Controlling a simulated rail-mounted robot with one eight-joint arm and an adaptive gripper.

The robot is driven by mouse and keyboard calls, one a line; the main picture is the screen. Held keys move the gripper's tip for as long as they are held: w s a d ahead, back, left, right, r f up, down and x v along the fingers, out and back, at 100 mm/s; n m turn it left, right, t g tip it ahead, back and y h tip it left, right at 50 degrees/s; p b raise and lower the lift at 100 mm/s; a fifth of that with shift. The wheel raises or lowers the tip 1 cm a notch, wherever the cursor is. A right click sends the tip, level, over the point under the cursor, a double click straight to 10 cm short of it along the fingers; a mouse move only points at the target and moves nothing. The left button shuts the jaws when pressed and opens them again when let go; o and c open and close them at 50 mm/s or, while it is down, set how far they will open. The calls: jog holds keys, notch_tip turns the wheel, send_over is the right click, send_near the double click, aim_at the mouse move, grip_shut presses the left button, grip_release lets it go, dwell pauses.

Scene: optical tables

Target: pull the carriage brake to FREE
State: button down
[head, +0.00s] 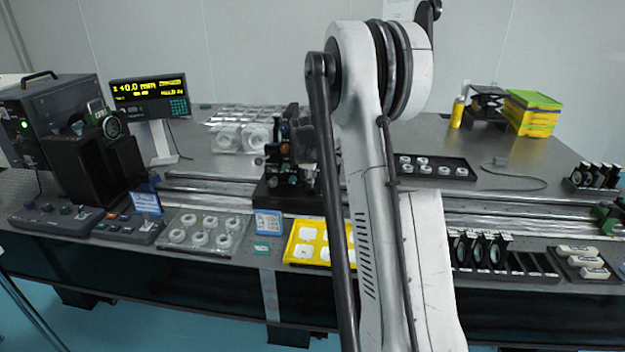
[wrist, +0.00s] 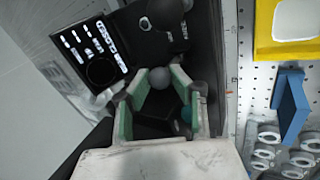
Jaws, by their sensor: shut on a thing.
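The carriage (head: 285,190) is a dark block on the long rail at mid-table in the head view, partly hidden by my arm. In the wrist view my gripper (wrist: 160,79) has green-padded fingers closed around a small grey ball knob (wrist: 160,76), which appears to be the brake handle. The dark carriage body (wrist: 150,38) lies beyond and below the fingers. The lever's shaft and any FREE marking cannot be made out. The gripper cannot be clearly made out in the head view.
A readout (head: 150,97) stands at the back left. A yellow tray (head: 306,241), a clear tray of rings (head: 205,234) and a blue sign (head: 268,223) line the front edge. The rail (head: 215,187) runs along the table. A black tray (head: 433,169) lies right of my arm.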

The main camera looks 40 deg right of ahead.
aim_at(310, 199)
jog(key=s+a+t+h+b, duration=0.1)
jog(key=b, duration=0.1)
jog(key=a+f+t+h+b, duration=0.1)
jog(key=h+b, duration=0.1)
jog(key=b, duration=0.1)
jog(key=shift+s+t, duration=0.35)
jog(key=shift+t, duration=0.05)
jog(key=t+h+b, duration=0.1)
jog(key=h+b, duration=0.1)
jog(key=b, duration=0.1)
jog(key=shift+s+a+f+t, duration=0.15)
jog(key=shift+s+a+t, duration=0.25)
jog(key=c, duration=1.5)
grip_release()
jog(key=shift+s+a, duration=0.1)
jog(key=v, duration=1.2)
jog(key=shift+f, duration=0.1)
